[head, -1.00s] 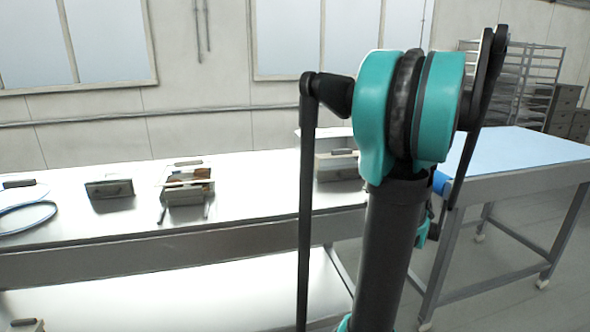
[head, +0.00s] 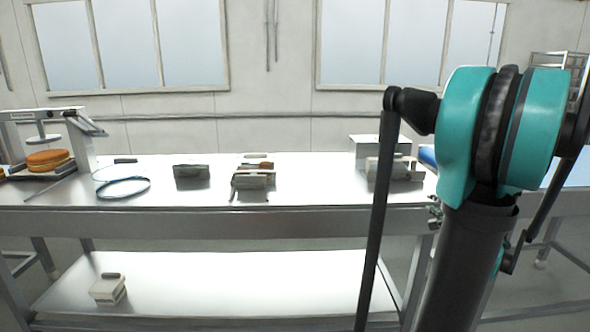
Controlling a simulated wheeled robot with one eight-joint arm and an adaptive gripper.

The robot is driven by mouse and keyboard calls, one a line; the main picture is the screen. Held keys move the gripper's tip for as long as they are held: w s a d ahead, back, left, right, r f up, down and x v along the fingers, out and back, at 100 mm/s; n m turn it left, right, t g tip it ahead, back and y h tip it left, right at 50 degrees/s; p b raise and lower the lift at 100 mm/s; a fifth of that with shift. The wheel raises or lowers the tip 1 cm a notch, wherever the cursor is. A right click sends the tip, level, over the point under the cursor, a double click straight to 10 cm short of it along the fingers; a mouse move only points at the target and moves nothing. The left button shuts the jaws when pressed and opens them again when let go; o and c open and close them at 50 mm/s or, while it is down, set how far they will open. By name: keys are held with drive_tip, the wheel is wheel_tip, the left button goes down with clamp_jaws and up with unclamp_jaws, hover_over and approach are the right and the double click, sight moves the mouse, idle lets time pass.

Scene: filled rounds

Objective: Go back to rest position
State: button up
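My arm's teal and black links fill the right side of the head view. My gripper is not clearly visible; the arm's end is hidden or out of frame. The arm stands in front of the right end of a long steel table (head: 330,195) and is apart from the things on it.
On the table are a dark box (head: 191,171), a holder with brown contents (head: 254,179), a blue hoop (head: 123,188), and a grey device (head: 395,168). An orange-brown round (head: 48,157) lies under a press-like frame (head: 85,140) at left. A pale box (head: 108,289) is on the lower shelf.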

drive_tip(key=s+a+f+n+g+y, duration=0.2)
drive_tip(key=s+a+f+n+g, duration=0.25)
drive_tip(key=a, duration=0.55)
drive_tip(key=s+a+f+n+g+y, duration=0.1)
drive_tip(key=s+a+f+n+g, duration=0.15)
drive_tip(key=a+f+n, duration=0.6)
drive_tip(key=s+a+f+n+g+h, duration=0.1)
drive_tip(key=s+a+f+n+g, duration=0.1)
drive_tip(key=s, duration=0.6)
drive_tip(key=s+a+f+n+g+h, duration=0.2)
drive_tip(key=s+a+f, duration=0.2)
drive_tip(key=s, duration=0.4)
drive_tip(key=shift+a+f+n+h, duration=0.3)
drive_tip(key=shift+f, duration=0.45)
